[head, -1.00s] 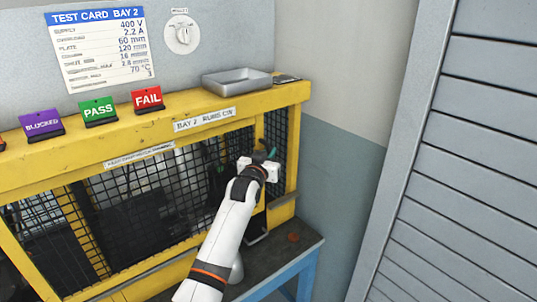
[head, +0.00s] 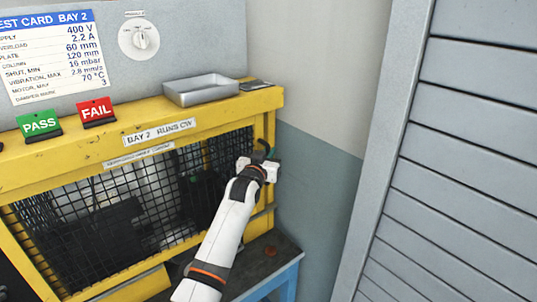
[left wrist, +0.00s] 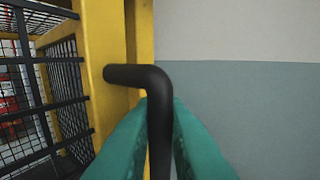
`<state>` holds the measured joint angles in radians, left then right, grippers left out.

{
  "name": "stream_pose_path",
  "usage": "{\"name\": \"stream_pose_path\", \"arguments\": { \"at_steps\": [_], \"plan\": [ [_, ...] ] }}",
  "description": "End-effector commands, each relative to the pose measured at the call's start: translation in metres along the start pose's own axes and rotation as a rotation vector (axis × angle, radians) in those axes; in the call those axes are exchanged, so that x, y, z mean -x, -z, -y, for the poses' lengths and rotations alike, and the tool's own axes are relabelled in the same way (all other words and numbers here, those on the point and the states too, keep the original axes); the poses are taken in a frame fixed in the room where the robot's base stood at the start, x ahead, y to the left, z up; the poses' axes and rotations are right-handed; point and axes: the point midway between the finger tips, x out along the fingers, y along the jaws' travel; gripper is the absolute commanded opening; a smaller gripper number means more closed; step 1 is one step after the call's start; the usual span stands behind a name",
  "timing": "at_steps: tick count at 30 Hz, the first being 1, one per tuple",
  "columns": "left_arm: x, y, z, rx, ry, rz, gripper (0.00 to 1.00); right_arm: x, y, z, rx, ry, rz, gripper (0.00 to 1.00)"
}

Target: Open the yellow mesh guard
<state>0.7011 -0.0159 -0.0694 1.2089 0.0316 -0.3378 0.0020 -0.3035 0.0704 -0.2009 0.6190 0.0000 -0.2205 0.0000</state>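The yellow mesh guard is the front of the yellow cage, with black wire mesh (head: 110,215) in a yellow frame. Its panel edge stands close to the right corner post, and I cannot tell whether there is a gap. A black bent handle (left wrist: 140,75) juts from a yellow upright in the left wrist view. My left gripper (head: 265,160) is at the cage's right end. Its teal fingers (left wrist: 160,140) lie on either side of the handle's vertical part, apparently against it. The handle is mostly hidden by the hand in the head view. My right gripper is not in view.
A grey tray (head: 201,97) and the PASS (head: 39,125) and FAIL (head: 97,111) signs stand on the cage's top ledge. A blue-legged bench (head: 288,280) is below. A grey wall and a slatted grey shutter (head: 465,160) are to the right.

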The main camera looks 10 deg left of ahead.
Motion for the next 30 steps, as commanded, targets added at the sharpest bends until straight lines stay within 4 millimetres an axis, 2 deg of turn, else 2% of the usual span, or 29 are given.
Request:
{"name": "stream_pose_path", "arguments": {
  "at_steps": [1, 4, 13, 17, 23, 30],
  "plan": [
    [0.000, 0.000, 0.000, 0.001, -0.001, 0.000, 0.17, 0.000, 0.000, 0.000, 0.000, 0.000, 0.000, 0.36],
    [0.000, 0.000, 0.000, 0.001, -0.001, 0.000, 0.32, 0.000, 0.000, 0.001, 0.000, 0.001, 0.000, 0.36],
    [0.001, 0.001, 0.000, 0.001, 0.000, -0.001, 0.32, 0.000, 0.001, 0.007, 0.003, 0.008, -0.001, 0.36],
    [0.008, 0.002, 0.000, 0.001, 0.000, -0.001, 0.32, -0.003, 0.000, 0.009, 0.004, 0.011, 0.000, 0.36],
    [0.035, 0.004, -0.001, 0.001, -0.001, 0.001, 0.32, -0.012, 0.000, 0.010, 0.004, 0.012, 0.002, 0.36],
    [0.076, 0.003, -0.001, 0.000, -0.001, 0.001, 0.32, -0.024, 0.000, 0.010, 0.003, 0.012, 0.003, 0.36]
  ]
}}
